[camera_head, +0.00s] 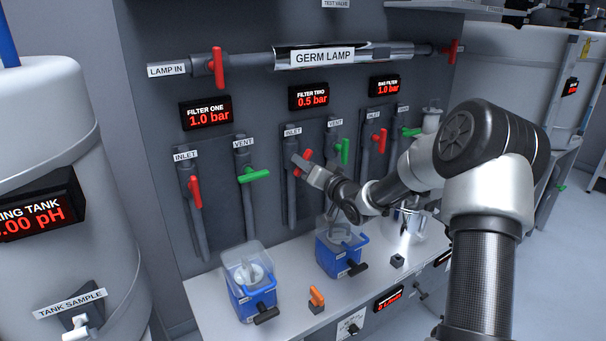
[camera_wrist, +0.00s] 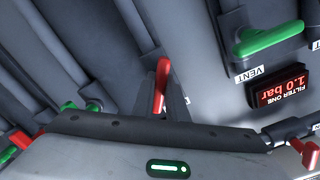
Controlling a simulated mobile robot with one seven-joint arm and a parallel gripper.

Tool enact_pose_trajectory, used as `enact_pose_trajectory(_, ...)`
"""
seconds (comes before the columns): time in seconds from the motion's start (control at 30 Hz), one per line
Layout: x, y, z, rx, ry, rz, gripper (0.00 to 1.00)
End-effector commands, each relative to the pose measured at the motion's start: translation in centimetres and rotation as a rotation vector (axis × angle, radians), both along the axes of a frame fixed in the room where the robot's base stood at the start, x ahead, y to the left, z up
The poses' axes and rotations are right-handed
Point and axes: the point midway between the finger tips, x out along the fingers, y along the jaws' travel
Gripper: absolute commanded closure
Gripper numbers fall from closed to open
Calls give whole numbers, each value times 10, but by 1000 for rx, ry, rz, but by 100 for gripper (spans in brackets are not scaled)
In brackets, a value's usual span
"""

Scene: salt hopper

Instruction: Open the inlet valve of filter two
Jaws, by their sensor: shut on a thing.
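The filter two inlet valve has a red handle (camera_head: 300,159) on a grey vertical pipe (camera_head: 291,198), under an INLET label. In the head view the visible part of the handle looks slanted across the pipe; part is hidden by my gripper. My gripper (camera_head: 309,168) reaches in from the right and is shut on this handle. In the wrist view the red handle (camera_wrist: 161,84) stands between the two dark fingers. The filter two display (camera_head: 312,97) above reads 0.5 bar. The green filter two vent handle (camera_head: 343,152) is close by on the right.
Filter one's red inlet handle (camera_head: 195,191) and crosswise green vent handle (camera_head: 255,175) are to the left. The bag filter's red inlet handle (camera_head: 380,141) is to the right, near my arm. Blue containers (camera_head: 252,301) stand on the bench below.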

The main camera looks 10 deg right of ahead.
Motion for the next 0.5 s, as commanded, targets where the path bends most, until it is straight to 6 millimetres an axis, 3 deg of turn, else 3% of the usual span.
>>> enact_pose_trajectory(0.5, 0, 0, -3, -420, -153, 1, 100)
